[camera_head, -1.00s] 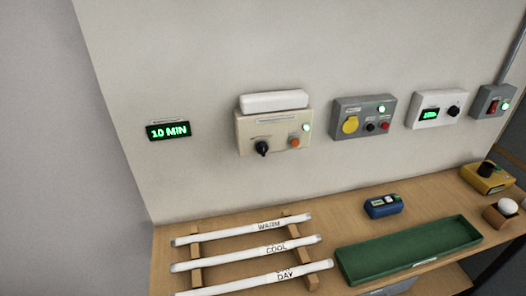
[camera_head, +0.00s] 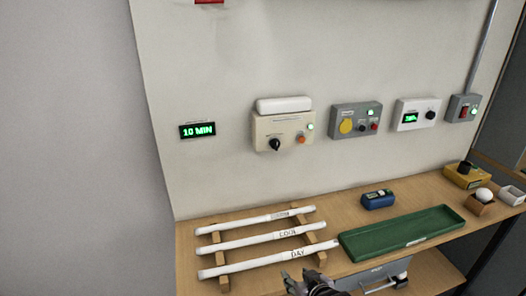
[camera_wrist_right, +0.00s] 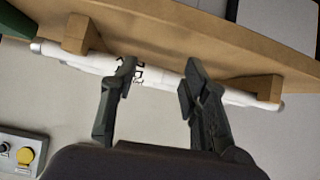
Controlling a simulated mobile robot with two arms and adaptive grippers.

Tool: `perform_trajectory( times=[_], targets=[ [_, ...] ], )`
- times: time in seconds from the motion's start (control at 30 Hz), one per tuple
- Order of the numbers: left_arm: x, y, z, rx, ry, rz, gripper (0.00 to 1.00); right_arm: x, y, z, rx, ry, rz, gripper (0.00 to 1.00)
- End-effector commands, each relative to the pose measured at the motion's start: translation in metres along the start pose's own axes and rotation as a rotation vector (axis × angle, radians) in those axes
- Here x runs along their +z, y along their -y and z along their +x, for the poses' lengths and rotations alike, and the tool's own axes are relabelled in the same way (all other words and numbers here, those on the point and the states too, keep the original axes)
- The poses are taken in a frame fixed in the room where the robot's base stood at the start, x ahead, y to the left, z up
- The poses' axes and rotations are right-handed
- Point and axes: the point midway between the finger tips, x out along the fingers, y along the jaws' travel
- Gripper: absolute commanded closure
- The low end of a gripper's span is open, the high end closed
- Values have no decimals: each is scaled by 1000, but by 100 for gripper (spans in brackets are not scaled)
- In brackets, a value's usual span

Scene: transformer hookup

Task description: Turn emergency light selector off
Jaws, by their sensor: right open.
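The beige emergency light box (camera_head: 262,128) is on the wall, with a white lamp (camera_head: 284,105) on top. Its black selector knob (camera_head: 276,144) sits at the lower left of its face, beside an orange button (camera_head: 301,139) and a lit green light (camera_head: 310,127). My right gripper (camera_head: 302,280) is at the bottom of the head view, in front of the bench and well below the box. In the wrist view the right gripper (camera_wrist_right: 160,68) is open, with nothing between its fingers. My left gripper is not in view.
White tubes (camera_head: 258,239) lie on a wooden rack on the bench, near the right gripper. A green tray (camera_head: 366,246) and a blue device (camera_head: 378,200) are to the right. A grey box with a yellow disc (camera_head: 345,126) is beside the emergency light box.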

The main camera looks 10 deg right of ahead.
Motion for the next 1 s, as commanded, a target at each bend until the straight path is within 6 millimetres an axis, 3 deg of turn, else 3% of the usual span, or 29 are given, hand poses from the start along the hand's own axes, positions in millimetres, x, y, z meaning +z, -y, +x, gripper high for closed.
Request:
perform_trajectory(
  times=[0.03,0.2,0.3,0.4,0.5,0.63,1.0],
  targets=[
    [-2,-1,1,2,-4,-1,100,-35,-4,-4,5,-77,6,58],
    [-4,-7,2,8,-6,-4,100,-150,-20,-30,24,-345,27,58],
    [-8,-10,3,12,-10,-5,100,-210,-29,-55,34,-497,38,58],
    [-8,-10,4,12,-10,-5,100,-248,-35,-77,40,-601,45,58],
    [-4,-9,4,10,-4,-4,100,-266,-37,-87,43,-648,49,58],
    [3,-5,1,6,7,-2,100,-275,-38,-82,44,-656,49,58],
    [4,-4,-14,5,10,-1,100,-318,-42,-26,43,-653,50,58]
  ],
)
